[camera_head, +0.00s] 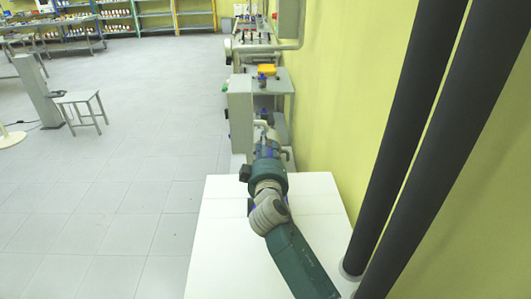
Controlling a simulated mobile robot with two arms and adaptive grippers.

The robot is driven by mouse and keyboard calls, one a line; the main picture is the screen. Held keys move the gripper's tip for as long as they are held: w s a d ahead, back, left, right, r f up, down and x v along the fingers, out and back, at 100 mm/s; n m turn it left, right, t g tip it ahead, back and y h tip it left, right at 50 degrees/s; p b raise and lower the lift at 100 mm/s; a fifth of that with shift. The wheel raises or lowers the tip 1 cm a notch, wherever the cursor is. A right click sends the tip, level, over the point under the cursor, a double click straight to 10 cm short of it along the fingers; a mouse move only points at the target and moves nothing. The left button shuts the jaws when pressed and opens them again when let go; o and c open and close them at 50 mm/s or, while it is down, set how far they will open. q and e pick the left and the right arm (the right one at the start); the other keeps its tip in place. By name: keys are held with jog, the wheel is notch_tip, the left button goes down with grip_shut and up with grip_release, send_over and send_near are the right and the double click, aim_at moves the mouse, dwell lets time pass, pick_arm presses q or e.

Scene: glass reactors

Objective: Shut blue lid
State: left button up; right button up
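My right arm reaches from the bottom right away from the camera, over a white surface. My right gripper (263,125) is at its far end, by the grey equipment against the wall. It is small and partly hidden behind my wrist, so I cannot tell whether its fingers are open or shut. A small blue part (262,77) shows just beyond the gripper, left of a yellow object. I cannot tell whether it is the blue lid, or whether it is open or shut. A touch between gripper and lid cannot be made out. My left gripper is not in view.
A yellow object (267,69) sits on the grey equipment (240,108). The yellow-green wall (345,80) runs close on the right. A stool (79,101) stands at the left. Shelves (155,15) line the back. The tiled floor between is clear.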

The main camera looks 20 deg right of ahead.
jog(key=v, duration=1.1)
jog(key=shift+s+a, duration=0.2)
jog(key=shift+s, duration=0.2)
jog(key=b+v, duration=0.3)
jog(key=v, duration=0.9)
jog(key=shift+s+a, duration=0.15)
jog(key=shift+s, duration=0.1)
jog(key=shift+f, duration=0.15)
dwell(0.5)
